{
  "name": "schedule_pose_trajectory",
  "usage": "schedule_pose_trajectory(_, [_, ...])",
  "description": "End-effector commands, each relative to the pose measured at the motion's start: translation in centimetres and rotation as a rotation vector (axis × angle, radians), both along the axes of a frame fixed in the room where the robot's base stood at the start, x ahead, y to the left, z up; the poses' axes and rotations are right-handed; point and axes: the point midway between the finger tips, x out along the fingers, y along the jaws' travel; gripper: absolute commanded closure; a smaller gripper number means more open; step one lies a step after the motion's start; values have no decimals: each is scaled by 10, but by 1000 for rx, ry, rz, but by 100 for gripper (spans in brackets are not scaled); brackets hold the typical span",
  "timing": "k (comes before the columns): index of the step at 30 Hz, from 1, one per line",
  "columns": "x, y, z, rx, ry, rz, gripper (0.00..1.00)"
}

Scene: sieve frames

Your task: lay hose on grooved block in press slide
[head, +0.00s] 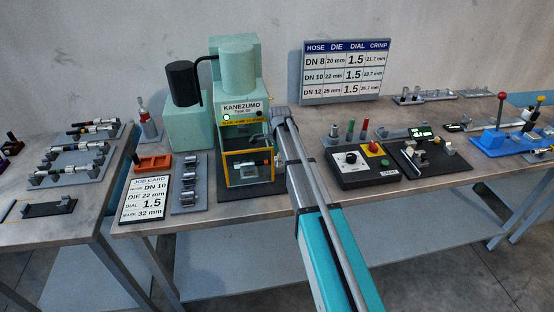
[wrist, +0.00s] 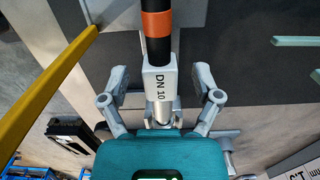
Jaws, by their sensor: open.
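The hose, black with an orange band, a white DN 10 tag and a silver end, runs down the middle of the wrist view (wrist: 157,50). In the head view the hose (head: 250,163) lies across the yellow-framed opening of the green press (head: 238,70). A grey block (wrist: 125,14) shows beneath the hose at the top of the wrist view; its groove is hidden. My gripper (wrist: 160,99) is open, its two fingers spread either side of the tag and silver end, with visible gaps. In the head view my gripper (head: 262,138) is beside the press opening, small and unclear.
A yellow bar (wrist: 45,75) of the press frame runs close along the left of the wrist view. A control box (head: 362,165) stands right of the press.

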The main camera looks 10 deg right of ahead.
Motion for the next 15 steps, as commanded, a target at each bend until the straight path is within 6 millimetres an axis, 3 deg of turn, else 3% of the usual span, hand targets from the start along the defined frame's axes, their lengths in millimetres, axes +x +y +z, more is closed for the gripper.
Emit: schedule_pose_trajectory(15, [0, 0, 32, 0, 0, 0, 19])
